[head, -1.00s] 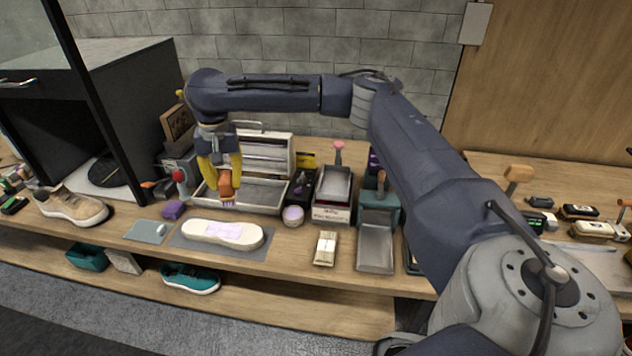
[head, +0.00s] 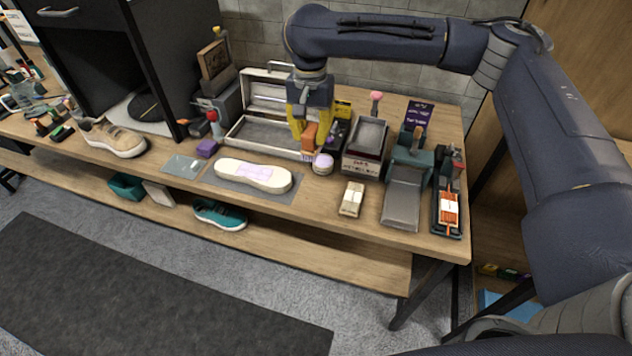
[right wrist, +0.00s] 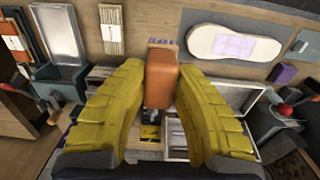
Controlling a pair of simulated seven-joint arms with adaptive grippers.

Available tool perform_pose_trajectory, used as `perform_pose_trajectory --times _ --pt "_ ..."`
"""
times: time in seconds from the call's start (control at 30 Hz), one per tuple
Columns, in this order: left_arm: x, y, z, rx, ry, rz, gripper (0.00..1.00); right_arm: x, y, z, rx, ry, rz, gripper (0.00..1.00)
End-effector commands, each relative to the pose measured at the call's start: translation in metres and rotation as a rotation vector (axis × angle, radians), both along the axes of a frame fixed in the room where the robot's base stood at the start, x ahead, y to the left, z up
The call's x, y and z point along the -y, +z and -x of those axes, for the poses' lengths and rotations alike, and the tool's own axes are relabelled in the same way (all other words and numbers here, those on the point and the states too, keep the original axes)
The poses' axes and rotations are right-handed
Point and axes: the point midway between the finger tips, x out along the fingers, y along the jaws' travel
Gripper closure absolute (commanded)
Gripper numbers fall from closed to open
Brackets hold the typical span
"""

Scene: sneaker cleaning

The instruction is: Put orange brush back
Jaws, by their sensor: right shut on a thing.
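The orange brush (head: 308,138) is held in my right gripper (head: 311,128), whose yellow fingers are shut on it. The right wrist view shows the brush's orange block (right wrist: 161,76) between the fingertips (right wrist: 162,66), with pale purple bristles (right wrist: 160,43) at its far end. In the head view the brush is at the right end of the open metal case (head: 262,138), behind a round jar with a pale purple lid (head: 323,160). A black holder (head: 338,134) stands just right of the gripper and is partly hidden. My left gripper is out of view.
Right of the black holder stand a labelled box with a grey tray (head: 362,160) and a teal dustpan-like tray (head: 402,205). A white shoe sole (head: 253,174) lies on a grey mat in front.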

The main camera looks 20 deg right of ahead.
Motion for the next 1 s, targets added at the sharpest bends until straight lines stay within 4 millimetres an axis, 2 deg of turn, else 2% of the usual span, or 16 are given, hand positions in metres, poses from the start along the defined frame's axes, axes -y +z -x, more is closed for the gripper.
perform_pose_trajectory --times 0.03,0.3,0.5,0.63,1.0 --pt "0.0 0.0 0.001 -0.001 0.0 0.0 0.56 0.0 -0.013 0.001 -0.004 0.0 -0.001 1.0" --pt "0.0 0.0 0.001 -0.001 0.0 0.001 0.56 0.0 -0.069 0.001 -0.004 0.0 -0.001 1.0" --pt "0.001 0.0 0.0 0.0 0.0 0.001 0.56 0.0 -0.102 0.0 -0.003 -0.001 -0.001 1.0" --pt "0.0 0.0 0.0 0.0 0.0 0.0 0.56 0.001 -0.115 0.0 -0.001 0.0 -0.001 1.0" --pt "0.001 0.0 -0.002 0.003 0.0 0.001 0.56 0.001 -0.132 0.0 -0.001 -0.001 -0.001 1.0"
